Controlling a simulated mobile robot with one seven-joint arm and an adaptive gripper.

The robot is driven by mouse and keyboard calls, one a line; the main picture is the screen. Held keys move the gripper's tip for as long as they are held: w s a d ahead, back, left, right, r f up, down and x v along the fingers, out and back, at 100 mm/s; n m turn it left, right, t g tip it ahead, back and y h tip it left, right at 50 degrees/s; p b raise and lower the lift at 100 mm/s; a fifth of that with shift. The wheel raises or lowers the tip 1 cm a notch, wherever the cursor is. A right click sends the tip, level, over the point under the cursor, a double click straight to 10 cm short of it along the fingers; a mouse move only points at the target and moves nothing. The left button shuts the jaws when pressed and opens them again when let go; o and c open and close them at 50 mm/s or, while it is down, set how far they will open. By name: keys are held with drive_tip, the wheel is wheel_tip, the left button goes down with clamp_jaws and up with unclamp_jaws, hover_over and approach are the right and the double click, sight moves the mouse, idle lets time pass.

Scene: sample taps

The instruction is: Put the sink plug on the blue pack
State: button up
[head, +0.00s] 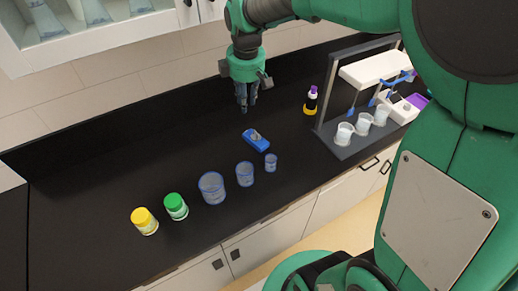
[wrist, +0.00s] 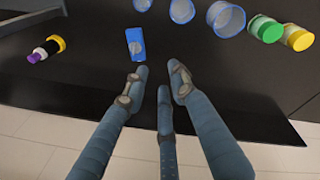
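The blue pack (head: 262,146) lies flat on the black counter. A small grey piece that looks like the sink plug (head: 254,135) rests on top of it. In the wrist view the blue pack (wrist: 137,57) is at the upper middle, with the grey plug (wrist: 135,46) on its face. My gripper (head: 246,107) hangs above the counter, behind the pack and apart from it. In the wrist view its fingers (wrist: 158,80) are spread, with nothing between them.
Clear blue-rimmed cups (head: 211,188) stand in front of the pack, with green-lidded (head: 175,206) and yellow-lidded (head: 144,221) jars to the left. A black, yellow and purple bottle (head: 311,100) and a rack (head: 345,139) with cups are to the right. The counter's left is clear.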

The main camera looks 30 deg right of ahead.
drive_tip(key=s+a+r+m+t, duration=0.1)
drive_tip(key=s+a+r+m, duration=0.1)
drive_tip(key=s, duration=0.6)
drive_tip(key=s+a+r+m+t, duration=0.1)
drive_tip(key=s+a+r+m, duration=0.2)
drive_tip(key=s, duration=0.5)
drive_tip(key=s+a+r+m+t, duration=0.1)
drive_tip(key=s+a+m, duration=0.3)
drive_tip(key=s, duration=0.5)
drive_tip(key=shift+a+r+m+t, duration=0.3)
drive_tip(key=shift+a+r+m, duration=0.1)
drive_tip(key=shift+r+m, duration=0.3)
drive_tip(key=shift+f, duration=0.1)
wheel_tip(320, 180, down, 4)
drive_tip(key=b, duration=0.4)
drive_tip(key=shift+f+b, duration=0.2)
drive_tip(key=shift+b, duration=0.1)
